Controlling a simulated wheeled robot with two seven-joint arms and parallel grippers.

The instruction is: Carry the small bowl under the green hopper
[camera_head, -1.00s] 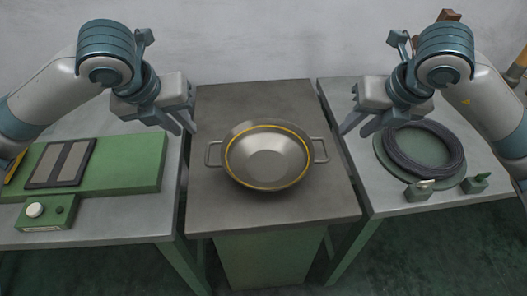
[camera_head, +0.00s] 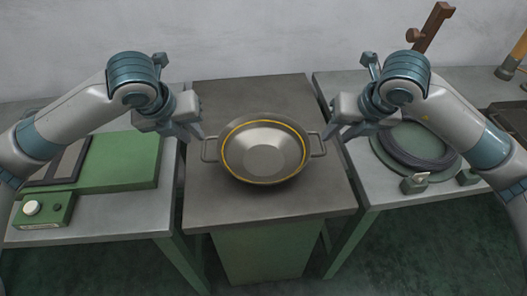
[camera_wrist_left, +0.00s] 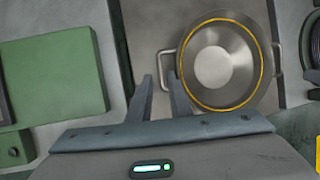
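A round metal bowl (camera_head: 264,151) with a yellow ring inside its rim and a loop handle on each side sits on the middle table. My left gripper (camera_head: 201,134) is just above and behind the bowl's left handle. In the left wrist view the open fingers (camera_wrist_left: 162,90) point towards the left handle (camera_wrist_left: 166,65), with a gap between them. My right gripper (camera_head: 328,134) is close to the right handle (camera_head: 318,146); its fingers look parted and hold nothing. No green hopper can be made out in these views.
A green scale-like unit (camera_head: 120,160) with a dark plate and a button box (camera_head: 42,209) is on the left table. A coil of dark cable (camera_head: 413,150) on a green disc is on the right table. The middle table (camera_head: 250,92) is clear behind the bowl.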

